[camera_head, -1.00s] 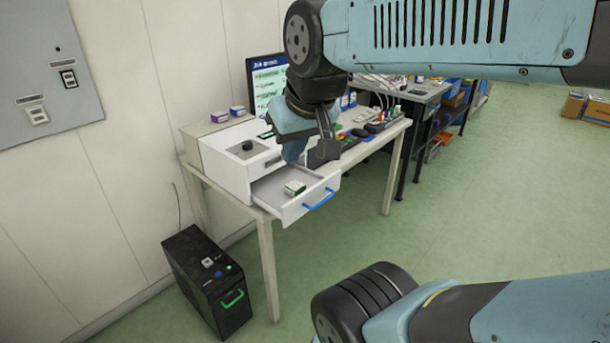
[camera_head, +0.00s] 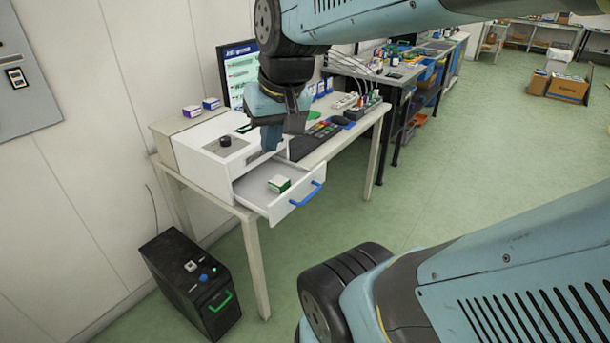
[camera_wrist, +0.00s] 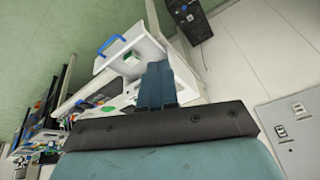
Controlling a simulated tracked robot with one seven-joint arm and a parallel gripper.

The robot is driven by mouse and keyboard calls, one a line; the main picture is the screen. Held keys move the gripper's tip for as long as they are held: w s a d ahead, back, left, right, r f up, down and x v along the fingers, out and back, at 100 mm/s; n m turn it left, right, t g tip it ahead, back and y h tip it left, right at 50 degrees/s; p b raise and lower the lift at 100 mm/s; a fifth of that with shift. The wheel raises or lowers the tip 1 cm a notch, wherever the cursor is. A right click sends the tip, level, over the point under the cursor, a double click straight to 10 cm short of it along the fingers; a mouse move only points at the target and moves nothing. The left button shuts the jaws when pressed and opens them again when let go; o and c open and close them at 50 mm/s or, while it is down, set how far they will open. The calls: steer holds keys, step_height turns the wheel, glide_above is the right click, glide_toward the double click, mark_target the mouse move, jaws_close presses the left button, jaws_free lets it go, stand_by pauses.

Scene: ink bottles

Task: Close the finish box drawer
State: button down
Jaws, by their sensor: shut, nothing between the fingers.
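The finish box (camera_head: 205,150) is a white box with a black knob on the table. Its drawer (camera_head: 262,194) is pulled out toward the front right and has a blue handle (camera_head: 306,194). A small green-and-white box (camera_head: 279,184) lies in the drawer. In the wrist view the drawer (camera_wrist: 113,60) and its blue handle (camera_wrist: 110,45) show beyond the fingers. My gripper (camera_head: 271,140) is shut and empty. In the head view it appears above and behind the open drawer, near the box front. I cannot tell whether it touches the box.
A monitor (camera_head: 238,70), a dark keyboard (camera_head: 315,138) and several small bottles stand on the table (camera_head: 356,126). Two small cartons (camera_head: 201,107) sit on top at the back. A black case (camera_head: 190,283) with a green handle stands on the floor.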

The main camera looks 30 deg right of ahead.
steer(key=w+d+f+m+g+y, duration=0.45)
steer(key=w+f+m, duration=0.2)
steer(key=f, duration=0.25)
steer(key=m+t+y, duration=0.1)
steer(key=m+t, duration=1.6)
steer(key=m, duration=0.7)
glide_toward(318, 180)
steer(key=x, duration=0.7)
steer(key=shift+a+r, duration=0.1)
